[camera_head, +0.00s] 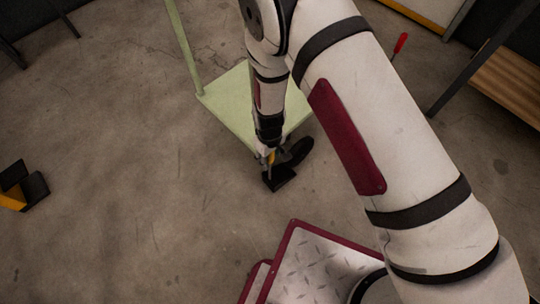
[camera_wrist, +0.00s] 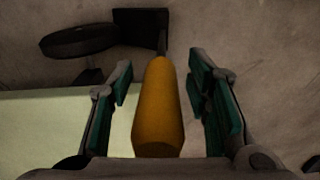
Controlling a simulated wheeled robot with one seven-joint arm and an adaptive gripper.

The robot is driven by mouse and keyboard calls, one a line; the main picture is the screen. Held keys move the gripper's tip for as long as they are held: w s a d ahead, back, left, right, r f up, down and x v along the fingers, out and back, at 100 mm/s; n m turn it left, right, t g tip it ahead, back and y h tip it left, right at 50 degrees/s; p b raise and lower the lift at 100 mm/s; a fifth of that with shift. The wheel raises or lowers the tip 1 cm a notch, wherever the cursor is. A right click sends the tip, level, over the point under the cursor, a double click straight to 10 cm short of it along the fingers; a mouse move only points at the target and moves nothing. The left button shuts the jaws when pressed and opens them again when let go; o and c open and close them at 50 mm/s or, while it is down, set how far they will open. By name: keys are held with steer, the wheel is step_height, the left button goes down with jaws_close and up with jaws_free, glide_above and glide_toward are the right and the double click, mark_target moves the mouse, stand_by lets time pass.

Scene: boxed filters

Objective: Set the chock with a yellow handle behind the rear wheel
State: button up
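The black chock (camera_head: 280,179) stands on the floor beside a dark wheel (camera_head: 299,151) at the near corner of a pale green cart (camera_head: 228,95). In the wrist view the chock's dark body (camera_wrist: 140,24) is at the top, close to the wheel (camera_wrist: 78,41); I cannot tell whether they touch. Its yellow handle (camera_wrist: 158,110) points toward the wrist camera. My gripper (camera_wrist: 160,85) is open around the handle, with one finger on each side and visible gaps. In the head view my gripper (camera_head: 267,155) is just above the chock.
Another black chock-like piece with orange-yellow parts (camera_head: 22,188) lies at the far left. A red-handled tool (camera_head: 400,43) and a wooden surface (camera_head: 510,85) are at the upper right. My base plate is at the bottom. The floor at left is mostly clear.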

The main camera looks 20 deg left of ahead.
step_height(320, 180, up, 12)
steer(key=shift+s, duration=0.15)
stand_by(0.7)
